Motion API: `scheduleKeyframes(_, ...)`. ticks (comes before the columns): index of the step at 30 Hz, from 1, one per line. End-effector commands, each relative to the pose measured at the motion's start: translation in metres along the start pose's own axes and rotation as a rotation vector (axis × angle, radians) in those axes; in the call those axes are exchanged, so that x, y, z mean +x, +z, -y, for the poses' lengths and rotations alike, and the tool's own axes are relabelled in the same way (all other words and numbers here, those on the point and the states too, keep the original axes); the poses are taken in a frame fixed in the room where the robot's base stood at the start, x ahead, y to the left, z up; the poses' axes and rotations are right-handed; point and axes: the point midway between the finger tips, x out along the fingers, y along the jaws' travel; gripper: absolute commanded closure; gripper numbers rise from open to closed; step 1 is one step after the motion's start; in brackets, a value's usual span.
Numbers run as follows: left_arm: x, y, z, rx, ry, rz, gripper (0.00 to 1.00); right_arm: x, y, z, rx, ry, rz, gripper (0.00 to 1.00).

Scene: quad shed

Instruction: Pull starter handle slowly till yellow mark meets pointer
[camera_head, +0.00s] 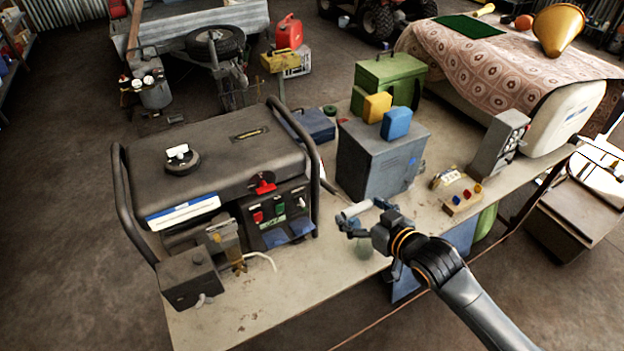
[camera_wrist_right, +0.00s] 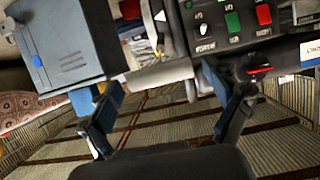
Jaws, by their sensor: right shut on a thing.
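A pale grey bar-shaped handle (camera_head: 355,209), which looks like the starter handle, is off the generator's right side. My right gripper (camera_head: 361,216) is shut on it, fingers at either end. In the right wrist view the pale handle (camera_wrist_right: 160,76) lies across between the two fingers (camera_wrist_right: 160,88). A short thin line, perhaps the cord, shows near the generator's frame. My left gripper is out of view.
A small block with coloured knobs (camera_head: 461,197) lies to the right. The bench top (camera_head: 290,300) is clear at the front. A greenish object shows just below the gripper.

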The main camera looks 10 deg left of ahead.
Motion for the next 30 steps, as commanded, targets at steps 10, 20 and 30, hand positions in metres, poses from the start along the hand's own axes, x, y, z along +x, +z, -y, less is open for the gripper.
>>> scheduleKeyframes(10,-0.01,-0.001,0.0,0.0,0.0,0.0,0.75,-0.013,0.002,0.0,0.0,0.001,0.005,0.41)
scheduleKeyframes(20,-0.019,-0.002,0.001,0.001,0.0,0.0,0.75,-0.025,0.003,0.0,0.0,0.0,0.006,0.41)
scheduleKeyframes(30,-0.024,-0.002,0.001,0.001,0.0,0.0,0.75,-0.036,0.004,0.0,0.0,0.001,0.006,0.41)
